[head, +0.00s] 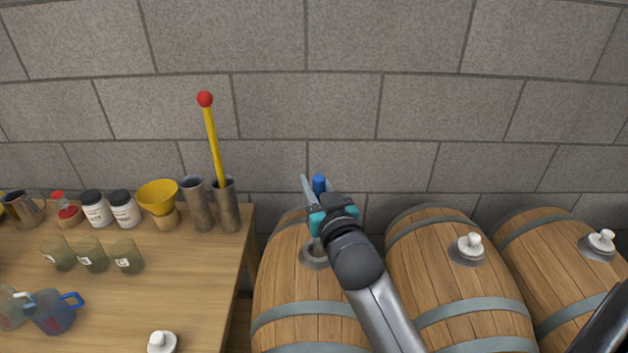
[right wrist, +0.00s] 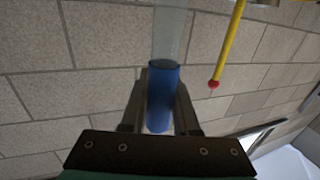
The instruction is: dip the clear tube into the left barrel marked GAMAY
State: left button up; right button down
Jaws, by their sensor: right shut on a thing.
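My right gripper (head: 322,192) is over the left barrel (head: 282,275), shut on the clear tube by its blue end (head: 319,183). In the right wrist view the blue end (right wrist: 162,98) sits between the fingers, and the clear part (right wrist: 170,35) runs out beyond them. In the head view the gripper and arm hide most of the tube. The left barrel's open bung hole (head: 314,256) shows just below the gripper. I cannot tell whether the tube's lower end is inside it. No GAMAY marking is readable. My left gripper is not in view.
Two more barrels, the middle (head: 450,270) and right (head: 560,250), have white bungs in. A loose white bung (head: 162,342) stands on the wooden table (head: 205,300). A yellow rod (head: 213,140) with a red ball stands tall in a metal cylinder (head: 229,208) near the table's right edge.

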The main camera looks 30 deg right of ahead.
jog(key=shift+f+b, duration=1)
jog(key=shift+f, duration=0.65)
dwell(2.4)
